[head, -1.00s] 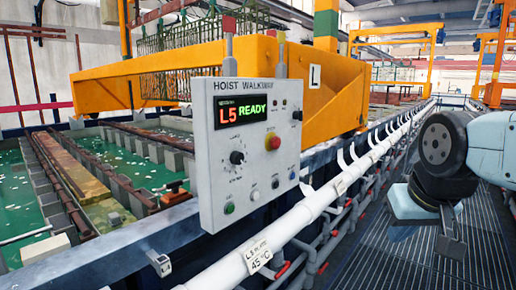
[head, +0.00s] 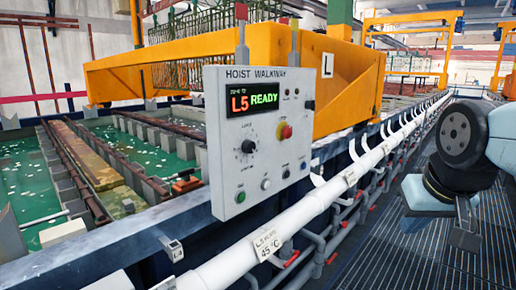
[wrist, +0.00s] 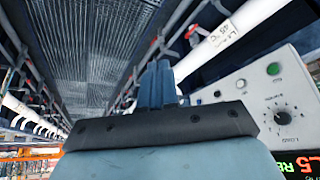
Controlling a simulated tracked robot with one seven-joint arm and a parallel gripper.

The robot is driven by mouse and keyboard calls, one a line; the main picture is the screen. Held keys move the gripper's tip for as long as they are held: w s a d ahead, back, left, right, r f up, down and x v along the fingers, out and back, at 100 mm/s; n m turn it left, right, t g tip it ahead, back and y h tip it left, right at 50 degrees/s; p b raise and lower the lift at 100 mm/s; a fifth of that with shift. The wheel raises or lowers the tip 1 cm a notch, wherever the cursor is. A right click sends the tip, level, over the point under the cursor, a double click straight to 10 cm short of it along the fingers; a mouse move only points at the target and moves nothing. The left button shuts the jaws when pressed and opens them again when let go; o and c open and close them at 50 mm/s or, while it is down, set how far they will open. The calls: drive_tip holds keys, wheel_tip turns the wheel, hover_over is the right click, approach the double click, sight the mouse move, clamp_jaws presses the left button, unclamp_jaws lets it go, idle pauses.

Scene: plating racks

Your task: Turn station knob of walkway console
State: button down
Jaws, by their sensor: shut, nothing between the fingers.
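The walkway console (head: 224,165) is a pale grey box labelled "HOIST WALKWAY", left of centre in the head view. Its display (head: 253,102) reads "L5 READY". The knob also shows at the right of the wrist view (wrist: 282,117), where the picture is turned over. My gripper (head: 464,232) hangs at the right over the walkway, well apart from the console. In the wrist view my gripper (wrist: 158,82) has its fingers together and empty.
A white pipe (head: 300,215) with a "45 °C" label runs below the console. A red button (head: 285,131) and several small buttons share the panel. Green tanks (head: 30,180) and an orange hoist (head: 350,80) stand behind. The grated walkway (head: 400,265) is clear.

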idle(0.4)
drive_tip(key=c, duration=1.7)
unclamp_jaws()
drive_tip(key=shift+w, duration=0.1)
drive_tip(key=o, duration=0.7)
drive_tip(key=w+t, duration=0.1)
drive_tip(key=w, duration=0.2)
drive_tip(key=w+t, duration=0.1)
drive_tip(key=w, duration=0.3)
drive_tip(key=w+r+t, duration=0.1)
drive_tip(key=w+t, duration=0.1)
drive_tip(key=w, duration=0.1)
drive_tip(key=shift+w+n+h, duration=0.3)
drive_tip(key=shift+w+h, duration=0.1)
drive_tip(key=o, duration=0.4)
drive_tip(key=w+a+t, duration=0.1)
drive_tip(key=w, duration=0.1)
drive_tip(key=w+a+r+n+t+y, duration=0.1)
drive_tip(key=w, duration=0.1)
drive_tip(key=w+a, duration=0.1)
drive_tip(key=w, duration=0.2)
drive_tip(key=shift+a+r+n+t+y, duration=0.15)
drive_tip(key=shift+a+n+t+y, duration=0.15)
drive_tip(key=shift+n+t, duration=0.1)
drive_tip(key=n+y, duration=0.7)
drive_tip(key=y, duration=0.6)
approach(252, 149)
drive_tip(key=x, duration=0.9)
drive_tip(key=shift+s, duration=0.1)
drive_tip(key=c, duration=1)
